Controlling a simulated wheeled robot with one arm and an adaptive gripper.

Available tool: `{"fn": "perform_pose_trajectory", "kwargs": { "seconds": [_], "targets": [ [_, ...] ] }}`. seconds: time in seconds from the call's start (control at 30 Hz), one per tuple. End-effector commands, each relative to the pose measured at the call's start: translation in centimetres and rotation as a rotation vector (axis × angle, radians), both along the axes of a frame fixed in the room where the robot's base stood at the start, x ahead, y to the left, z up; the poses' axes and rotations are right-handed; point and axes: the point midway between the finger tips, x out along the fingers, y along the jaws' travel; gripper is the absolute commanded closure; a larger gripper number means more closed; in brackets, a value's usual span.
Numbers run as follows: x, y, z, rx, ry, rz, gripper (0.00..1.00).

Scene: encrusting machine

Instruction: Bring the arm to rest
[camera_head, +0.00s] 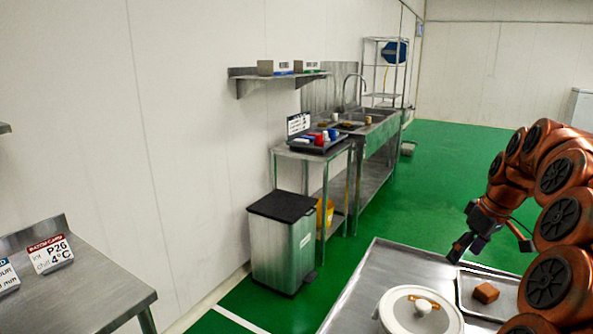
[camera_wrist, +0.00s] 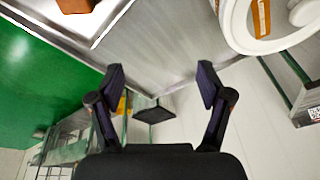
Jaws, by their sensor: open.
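My orange and black arm reaches in from the right edge in the head view. My gripper (camera_head: 493,246) is open and empty above the steel table (camera_head: 372,283), over the side where a tray lies. In the wrist view my gripper (camera_wrist: 160,80) shows two black fingers spread wide with nothing between them. A brown block (camera_head: 485,293) lies on the metal tray (camera_head: 467,305), below my gripper and apart from it. The block also shows at the top edge of the wrist view (camera_wrist: 76,5).
A round white container (camera_head: 392,313) with an orange-brown piece stands on the table, left of the tray. A bin with a black lid (camera_head: 283,245) stands by the wall. A steel side table (camera_head: 80,290) is at the lower left. Green floor between is clear.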

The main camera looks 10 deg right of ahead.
Motion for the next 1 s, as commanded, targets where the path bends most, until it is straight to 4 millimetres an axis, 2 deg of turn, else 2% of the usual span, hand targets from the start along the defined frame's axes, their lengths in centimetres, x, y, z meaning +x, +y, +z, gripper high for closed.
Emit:
{"fn": "perform_pose_trajectory", "kwargs": {
  "seconds": [0.03,0.2,0.37,0.5,0.7,0.9,1.0],
  "targets": [
    [-0.1,2.6,0.9,0.006,0.01,0.016,0.22],
    [-1.6,10.2,2.0,0.021,0.06,0.037,0.22],
    [-4.3,16.3,2.6,0.021,0.11,0.039,0.22],
    [-7.6,20.8,2.5,0.01,0.161,0.028,0.22],
    [-13.3,25.7,1.7,-0.018,0.236,-0.013,0.22],
    [-19.7,28.8,0.4,-0.056,0.3,-0.085,0.22],
    [-23.0,29.6,-0.5,-0.08,0.332,-0.13,0.22]
  ]
}}
